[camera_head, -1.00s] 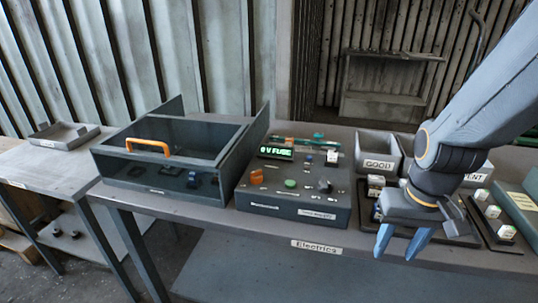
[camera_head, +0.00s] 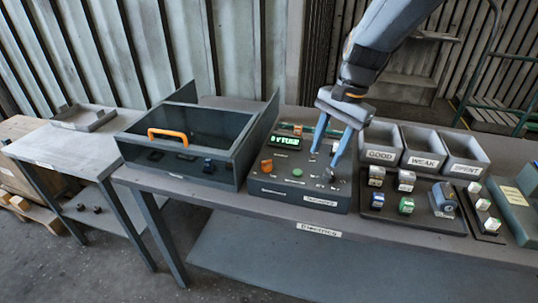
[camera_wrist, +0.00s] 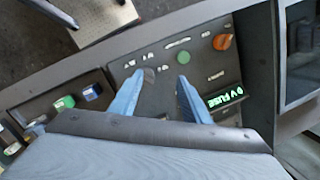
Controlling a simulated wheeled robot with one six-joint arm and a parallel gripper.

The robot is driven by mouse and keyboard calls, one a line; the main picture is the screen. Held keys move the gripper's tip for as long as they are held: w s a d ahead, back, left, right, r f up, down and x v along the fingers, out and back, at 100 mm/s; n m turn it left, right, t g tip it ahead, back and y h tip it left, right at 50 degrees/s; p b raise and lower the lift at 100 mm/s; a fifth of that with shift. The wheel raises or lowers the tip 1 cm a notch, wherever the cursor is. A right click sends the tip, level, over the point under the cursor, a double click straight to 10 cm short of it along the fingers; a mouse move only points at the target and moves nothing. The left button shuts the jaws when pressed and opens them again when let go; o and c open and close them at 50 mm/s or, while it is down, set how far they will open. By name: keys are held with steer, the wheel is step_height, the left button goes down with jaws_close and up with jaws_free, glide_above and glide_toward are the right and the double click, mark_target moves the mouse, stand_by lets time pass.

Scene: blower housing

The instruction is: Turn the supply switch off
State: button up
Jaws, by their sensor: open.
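The dark control box (camera_head: 300,192) stands on the bench with a lit green display reading "0 V FUSE" (camera_head: 287,141). On its top are an orange knob (camera_head: 267,166) at the left, a green button (camera_head: 297,172) and a dark knob (camera_head: 328,176) at the right. The small labels are too blurred to tell which control is the supply switch. My gripper (camera_head: 326,157) is open and empty over the right part of the box. In the wrist view its blue fingers (camera_wrist: 165,80) straddle part of the panel. The green button (camera_wrist: 183,57) and orange knob (camera_wrist: 222,42) lie beyond the fingertips.
A dark case with an orange handle (camera_head: 167,135) stands left of the box. Right of it is a tray (camera_head: 427,218) with several small parts. Bins labelled GOOD (camera_head: 381,152), WEAK (camera_head: 424,160) and SPENT (camera_head: 466,167) stand behind the tray.

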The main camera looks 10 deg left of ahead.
mark_target(267, 164)
steer(key=w+a+r+m+g+y, duration=0.1)
steer(key=w+a+r+m+g, duration=0.15)
steer(key=a, duration=1.05)
steer(key=shift+m, duration=0.35)
steer(key=p+x, duration=0.1)
steer(key=x, duration=0.4)
steer(key=p+x, duration=0.1)
steer(key=x, duration=0.2)
steer(key=shift+w+a+f+p, duration=0.15)
steer(key=shift+w+f+p, duration=0.1)
steer(key=shift+w+p, duration=0.1)
steer(key=c, duration=1)
